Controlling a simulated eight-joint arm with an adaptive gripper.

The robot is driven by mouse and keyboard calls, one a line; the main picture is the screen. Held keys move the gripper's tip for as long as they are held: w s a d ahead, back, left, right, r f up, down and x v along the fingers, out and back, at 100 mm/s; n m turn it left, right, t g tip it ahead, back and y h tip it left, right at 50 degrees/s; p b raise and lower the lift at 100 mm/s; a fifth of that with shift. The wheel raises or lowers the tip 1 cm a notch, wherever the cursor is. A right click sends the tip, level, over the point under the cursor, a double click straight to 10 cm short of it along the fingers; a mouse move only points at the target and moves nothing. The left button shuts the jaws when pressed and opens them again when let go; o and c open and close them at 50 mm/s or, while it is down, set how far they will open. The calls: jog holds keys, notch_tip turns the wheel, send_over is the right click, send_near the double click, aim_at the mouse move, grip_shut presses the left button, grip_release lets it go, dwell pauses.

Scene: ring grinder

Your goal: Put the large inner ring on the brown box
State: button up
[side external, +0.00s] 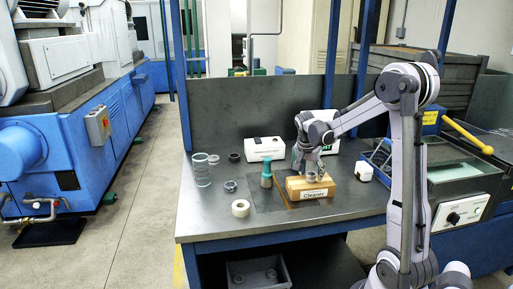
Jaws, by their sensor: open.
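The brown box (293,189), a wooden block with a "Cleaner" label at its front, sits on the bench's right half. A small metallic ring (311,177) is on top of it, partly hidden by my gripper. My gripper (309,170) points down just above the box, its open fingers about the ring; whether they touch it is too small to tell. A metallic ring (230,186) and a dark ring (234,157) lie on the bench to the left. I cannot tell from this view which ring is the large inner ring.
On the grey bench (205,222) stand a clear stacked cylinder (202,172), a pale roll (240,208), a turquoise-topped bottle (266,174), a white box (265,149) and a white jar (363,171). A sink-like machine (465,175) borders the right. The bench's front left is clear.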

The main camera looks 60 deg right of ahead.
jog(key=v, duration=1.1)
jog(key=s+a+f+n+t+y, duration=0.1)
jog(key=a+f+n+t+y, duration=0.1)
jog(key=a+n, duration=0.7)
jog(key=s+a+f+n+t+y, duration=0.2)
jog(key=a+n+t, duration=0.3)
jog(key=a, duration=1.7)
jog(key=n, duration=0.4)
jog(key=shift+f, duration=0.3)
